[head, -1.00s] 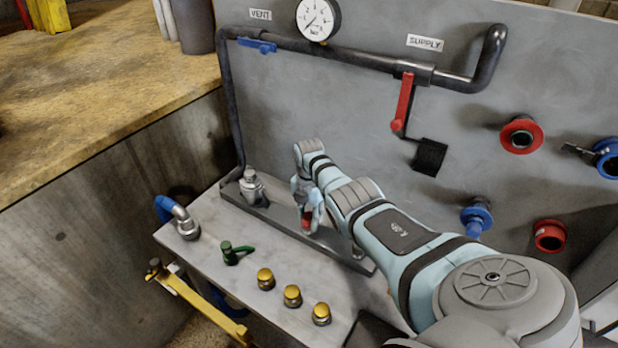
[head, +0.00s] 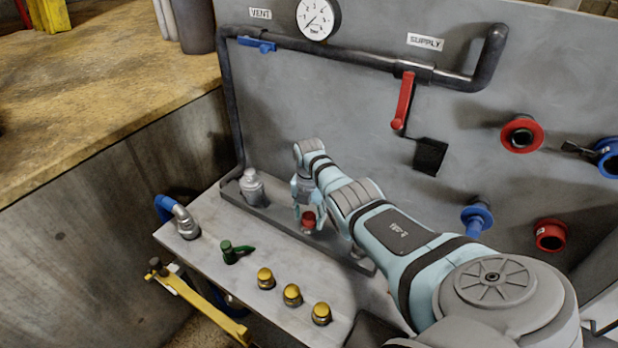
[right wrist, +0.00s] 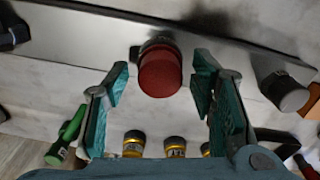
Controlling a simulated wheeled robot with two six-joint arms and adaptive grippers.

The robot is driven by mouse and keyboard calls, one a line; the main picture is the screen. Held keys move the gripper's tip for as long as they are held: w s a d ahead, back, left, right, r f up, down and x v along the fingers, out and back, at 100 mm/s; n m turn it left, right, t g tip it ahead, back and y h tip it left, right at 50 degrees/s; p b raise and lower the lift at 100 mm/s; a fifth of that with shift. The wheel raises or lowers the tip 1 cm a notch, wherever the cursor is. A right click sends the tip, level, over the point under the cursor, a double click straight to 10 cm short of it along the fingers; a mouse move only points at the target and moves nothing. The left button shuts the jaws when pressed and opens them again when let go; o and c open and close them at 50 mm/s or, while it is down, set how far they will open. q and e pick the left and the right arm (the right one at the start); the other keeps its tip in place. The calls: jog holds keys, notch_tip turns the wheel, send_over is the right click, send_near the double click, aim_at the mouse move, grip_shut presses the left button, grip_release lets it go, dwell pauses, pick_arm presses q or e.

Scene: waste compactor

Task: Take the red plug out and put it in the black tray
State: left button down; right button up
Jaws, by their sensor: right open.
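The red plug (head: 308,220) sits on a grey fitting on the bench, partly covered by my right gripper (head: 307,208) in the head view. In the right wrist view, the red plug (right wrist: 160,74) lies between the two teal fingertips of my right gripper (right wrist: 162,78). Gaps show on both sides, so the fingers do not appear to touch it. A dark flat surface (head: 372,332) at the bottom edge of the head view is partly hidden by my arm. I cannot tell whether it is the black tray. My left gripper is not in view.
A grey fitting (head: 252,187) stands left of the gripper. Several brass caps (head: 292,295), a green-handled valve (head: 236,252) and a blue-handled elbow (head: 180,217) stand on the bench front. The panel behind carries pipes and a red supply lever (head: 403,100).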

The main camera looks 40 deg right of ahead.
jog(key=m, duration=0.5)
jog(key=shift+p, duration=0.3)
jog(key=m, duration=1.5)
grip_shut()
jog(key=n, duration=0.4)
jog(key=shift+r+n, duration=0.1)
jog(key=shift+n, duration=1.5)
